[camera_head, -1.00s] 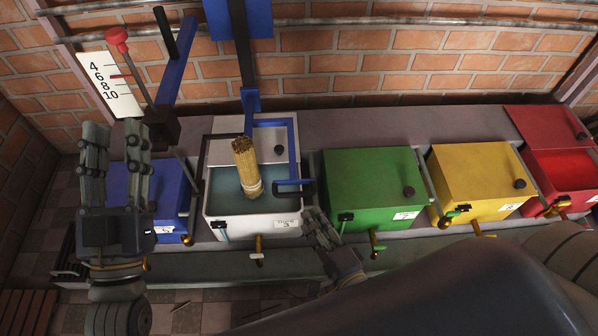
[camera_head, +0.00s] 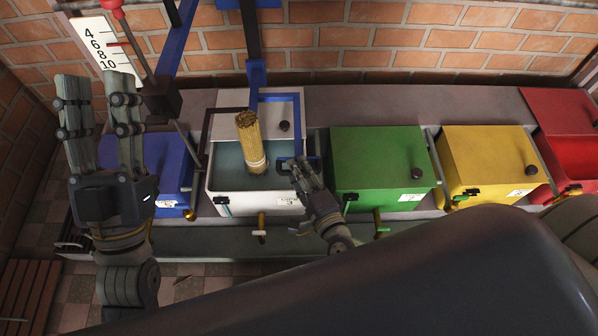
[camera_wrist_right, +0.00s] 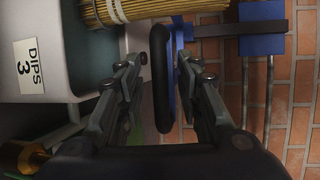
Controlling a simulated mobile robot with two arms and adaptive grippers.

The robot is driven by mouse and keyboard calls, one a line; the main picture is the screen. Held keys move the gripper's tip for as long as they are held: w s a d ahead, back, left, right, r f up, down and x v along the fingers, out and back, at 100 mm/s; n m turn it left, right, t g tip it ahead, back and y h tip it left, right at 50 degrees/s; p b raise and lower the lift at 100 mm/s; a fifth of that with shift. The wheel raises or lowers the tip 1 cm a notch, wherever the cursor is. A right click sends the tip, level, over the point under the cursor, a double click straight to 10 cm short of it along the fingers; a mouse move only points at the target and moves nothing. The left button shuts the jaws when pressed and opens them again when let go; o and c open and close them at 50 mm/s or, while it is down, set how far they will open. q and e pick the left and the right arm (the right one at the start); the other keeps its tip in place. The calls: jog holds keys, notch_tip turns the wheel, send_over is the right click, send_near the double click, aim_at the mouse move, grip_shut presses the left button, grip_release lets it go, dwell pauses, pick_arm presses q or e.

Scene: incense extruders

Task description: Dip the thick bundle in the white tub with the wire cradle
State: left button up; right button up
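The white tub (camera_head: 270,205) holds bluish liquid, and its label reads "DIPS 3". The thick bundle (camera_head: 250,140) of tan sticks, with a pale band near its lower end, is tilted over the liquid. I cannot tell whether it touches the liquid. The wire cradle (camera_head: 275,97) has a blue frame around the bundle and a black handle (camera_wrist_right: 162,75). My right gripper (camera_head: 300,165) is at the tub's right side; in the right wrist view its open fingers (camera_wrist_right: 172,55) stand either side of the handle. My left gripper (camera_head: 97,85) is open and empty, left of the tub.
A blue tub (camera_head: 170,165) stands to the left; green (camera_head: 380,165), yellow (camera_head: 485,160) and red (camera_head: 570,150) tubs stand to the right. A gauge board (camera_head: 100,42) and red-knobbed lever (camera_head: 135,45) rise behind my left gripper. Taps stick out in front.

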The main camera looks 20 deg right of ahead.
jog(key=shift+w, duration=0.2)
jog(key=shift+s+f, duration=0.1)
grip_shut()
